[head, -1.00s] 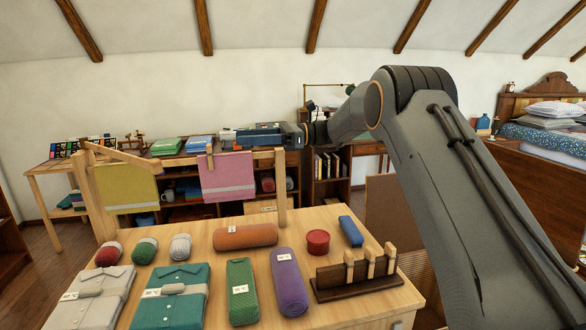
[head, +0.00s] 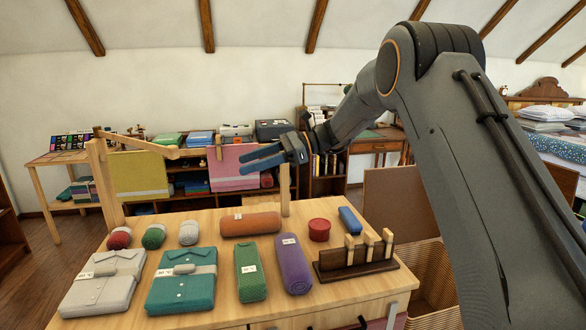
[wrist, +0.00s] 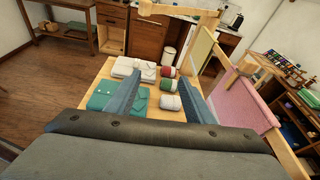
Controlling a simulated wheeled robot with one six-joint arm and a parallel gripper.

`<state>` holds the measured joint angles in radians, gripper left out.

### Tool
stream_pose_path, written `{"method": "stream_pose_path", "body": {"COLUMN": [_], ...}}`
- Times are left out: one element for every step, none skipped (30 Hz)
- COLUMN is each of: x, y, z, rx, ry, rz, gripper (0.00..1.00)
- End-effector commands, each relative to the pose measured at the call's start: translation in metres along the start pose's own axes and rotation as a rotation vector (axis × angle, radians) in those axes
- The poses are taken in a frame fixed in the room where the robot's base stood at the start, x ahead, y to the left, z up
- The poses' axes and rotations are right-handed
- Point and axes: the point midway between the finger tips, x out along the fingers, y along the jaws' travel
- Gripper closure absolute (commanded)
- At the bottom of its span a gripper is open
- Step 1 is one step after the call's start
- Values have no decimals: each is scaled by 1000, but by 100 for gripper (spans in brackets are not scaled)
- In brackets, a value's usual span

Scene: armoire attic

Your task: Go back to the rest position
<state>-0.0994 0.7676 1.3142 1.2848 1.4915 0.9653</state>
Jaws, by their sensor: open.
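My gripper (head: 262,158) is open and empty in the head view. It hangs in the air above the back of the table, pointing left, in front of the pink cloth (head: 234,170). In the wrist view my gripper (wrist: 161,98) shows two blue-grey fingers spread apart. The green folded shirt (wrist: 105,97), the white folded shirt (wrist: 132,68) and small rolls lie below, with nothing between the fingers.
The wooden table (head: 215,215) bears rolled cloths, folded shirts, a red tin (head: 319,230) and a pegged rack (head: 356,262). A wooden rail (head: 160,150) with a yellow-green cloth (head: 139,175) stands at the table's back. A wicker basket (head: 434,285) stands right of the table.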

Motion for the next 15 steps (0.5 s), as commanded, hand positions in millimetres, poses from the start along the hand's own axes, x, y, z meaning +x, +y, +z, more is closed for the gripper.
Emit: {"method": "stream_pose_path", "body": {"x": [-2, -4, -6, -9, -12, -16, -21, -26, -34, -40, -48, -58, -66, -74, -85], "y": [10, 16, 24, 32, 41, 54, 66, 79, 99, 115, 132, 154, 171, 188, 211], "z": [-7, -12, -22, -28, -36, -47, -56, -66, -79, -90, -101, -114, -123, -132, -143], "rx": [-15, -28, -44, -59, -76, -101, -125, -151, -191, -226, -263, -313, -352, -392, -450], "ry": [42, 71, 113, 147, 183, 236, 281, 328, 396, 448, 501, 566, 612, 657, 714], "rz": [2, 3, 5, 9, 15, 26, 37, 51, 75, 97, 123, 161, 192, 226, 275], "gripper": [52, 52, 52, 52, 52, 52, 52, 52, 52, 52, 52, 52, 52, 52, 52]}}
